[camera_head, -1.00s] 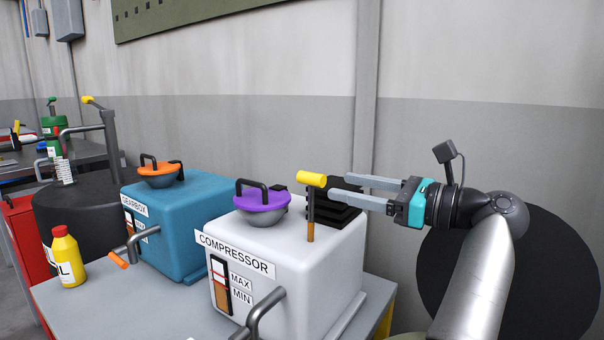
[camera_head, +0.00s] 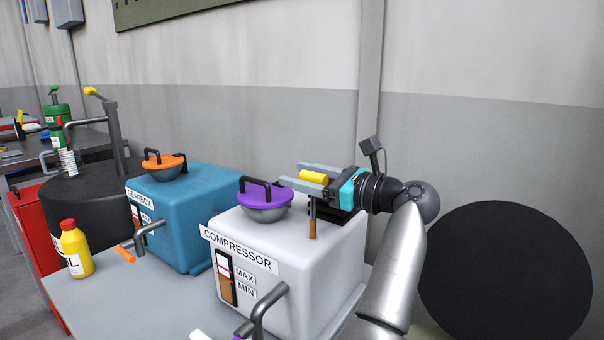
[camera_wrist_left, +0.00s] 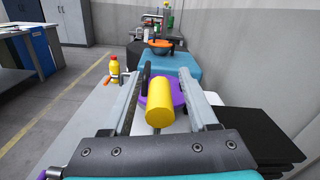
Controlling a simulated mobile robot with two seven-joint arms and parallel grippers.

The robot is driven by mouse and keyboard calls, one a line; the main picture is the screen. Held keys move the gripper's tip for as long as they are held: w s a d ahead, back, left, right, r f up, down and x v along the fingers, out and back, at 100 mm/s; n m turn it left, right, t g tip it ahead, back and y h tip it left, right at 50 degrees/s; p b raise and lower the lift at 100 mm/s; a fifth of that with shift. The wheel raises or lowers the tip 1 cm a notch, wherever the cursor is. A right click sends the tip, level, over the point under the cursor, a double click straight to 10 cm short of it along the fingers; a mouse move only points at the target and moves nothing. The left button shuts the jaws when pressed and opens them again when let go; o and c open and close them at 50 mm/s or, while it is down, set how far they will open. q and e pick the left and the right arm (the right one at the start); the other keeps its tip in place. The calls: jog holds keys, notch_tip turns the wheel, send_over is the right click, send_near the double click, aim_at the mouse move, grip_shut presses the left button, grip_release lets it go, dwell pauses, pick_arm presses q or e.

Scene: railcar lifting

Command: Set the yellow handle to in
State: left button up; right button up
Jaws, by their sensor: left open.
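In the left wrist view the handle (camera_wrist_left: 159,103) sits between the spread fingers (camera_wrist_left: 163,70), near the palm, with visible gaps to both fingers. My right gripper is not in view.
A purple-lidded bowl (camera_head: 264,199) sits on the compressor, close to the fingertips. A blue gearbox (camera_head: 190,215) with an orange lid (camera_head: 165,162) and a yellow bottle (camera_head: 75,250) stand to the left. The grey wall is behind.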

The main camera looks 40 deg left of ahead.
pick_arm(q)
grip_shut()
dwell(0.5)
dwell(0.9)
